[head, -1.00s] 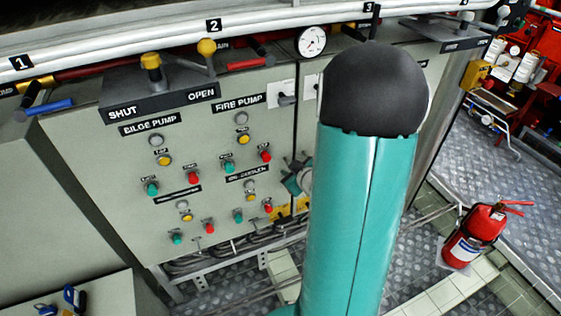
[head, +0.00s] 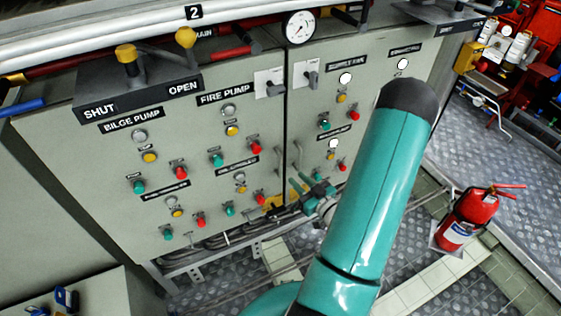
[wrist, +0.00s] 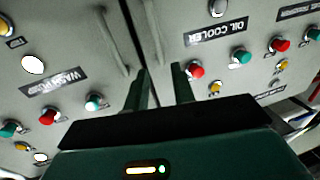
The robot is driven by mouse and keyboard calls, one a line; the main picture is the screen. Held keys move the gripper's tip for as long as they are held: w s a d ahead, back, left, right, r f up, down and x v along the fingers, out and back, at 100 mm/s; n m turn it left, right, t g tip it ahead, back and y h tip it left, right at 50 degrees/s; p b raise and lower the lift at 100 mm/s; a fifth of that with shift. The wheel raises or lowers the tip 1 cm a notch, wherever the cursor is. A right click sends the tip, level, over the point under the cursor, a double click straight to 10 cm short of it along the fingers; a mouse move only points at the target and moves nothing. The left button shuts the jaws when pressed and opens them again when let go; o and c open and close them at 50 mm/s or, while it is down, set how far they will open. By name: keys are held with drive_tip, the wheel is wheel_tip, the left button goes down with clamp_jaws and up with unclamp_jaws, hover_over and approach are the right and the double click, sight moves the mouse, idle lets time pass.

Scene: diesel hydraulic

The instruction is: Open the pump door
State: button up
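The pump door (head: 205,120), a pale grey panel marked BILGE PUMP and FIRE PUMP, appears shut in the head view, flush with the panel to its right. Two upright bar handles flank the seam; the pump door's handle (head: 280,161) is the left one. In the wrist view, this handle (wrist: 155,35) appears right of the seam, near the OIL COOLER label. My gripper (head: 300,187) is low by the handles, partly hidden by my arm. Its two fingers (wrist: 160,82) are apart, with the handle's lower end just beyond the gap. Contact is unclear.
The right-hand panel (head: 370,75) carries switches and lamps. Valve levers (head: 185,40) and white pipes run above the doors. A fire extinguisher (head: 470,215) stands at the right. Pipes run below the cabinet, with metal floor in front.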

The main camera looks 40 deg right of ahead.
sight(281, 163)
drive_tip(key=w, duration=0.6)
drive_tip(key=w+d, duration=0.1)
drive_tip(key=w, duration=0.3)
drive_tip(key=shift+w, duration=0.1)
drive_tip(key=shift+c, duration=0.5)
clamp_jaws()
